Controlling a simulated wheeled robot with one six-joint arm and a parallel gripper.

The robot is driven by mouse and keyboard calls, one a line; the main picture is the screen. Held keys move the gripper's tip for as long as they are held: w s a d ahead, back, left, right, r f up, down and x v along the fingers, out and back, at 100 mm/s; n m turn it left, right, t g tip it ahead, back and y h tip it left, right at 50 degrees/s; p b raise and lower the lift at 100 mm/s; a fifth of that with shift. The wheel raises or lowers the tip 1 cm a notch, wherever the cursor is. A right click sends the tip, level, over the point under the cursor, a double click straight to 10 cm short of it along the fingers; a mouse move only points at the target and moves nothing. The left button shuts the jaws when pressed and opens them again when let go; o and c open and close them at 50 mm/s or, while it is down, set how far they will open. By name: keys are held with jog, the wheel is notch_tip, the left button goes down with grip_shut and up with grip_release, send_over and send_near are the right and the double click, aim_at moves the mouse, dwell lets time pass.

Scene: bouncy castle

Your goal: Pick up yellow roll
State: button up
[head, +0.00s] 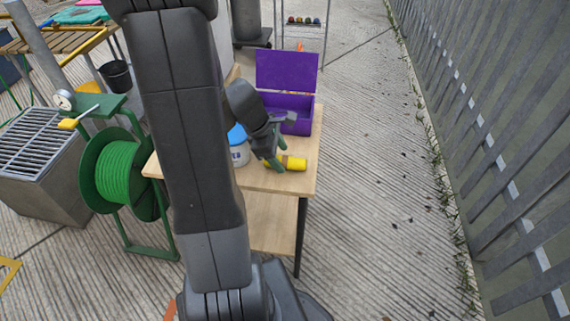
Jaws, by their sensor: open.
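The yellow roll (294,164) lies on its side on the wooden table (250,180), near the front right corner. My gripper (276,156) is open, with its green fingertips pointing down at the left end of the roll. One fingertip overlaps the roll's left end in the picture. I cannot tell whether the fingers touch the roll or only stand in front of it. My arm crosses the middle of the view and hides the left part of the table.
An open purple box (297,100) stands behind the roll. A white tub with a blue lid (238,145) stands left of my gripper, partly hidden. A green hose reel (118,172) stands left of the table. The concrete floor right of the table is clear up to the fence (490,150).

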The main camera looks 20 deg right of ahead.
jog(key=x, duration=0.2)
jog(key=shift+d+f, duration=0.1)
jog(key=shift+f, duration=0.2)
jog(key=c, duration=1.1)
jog(key=shift+r, duration=0.1)
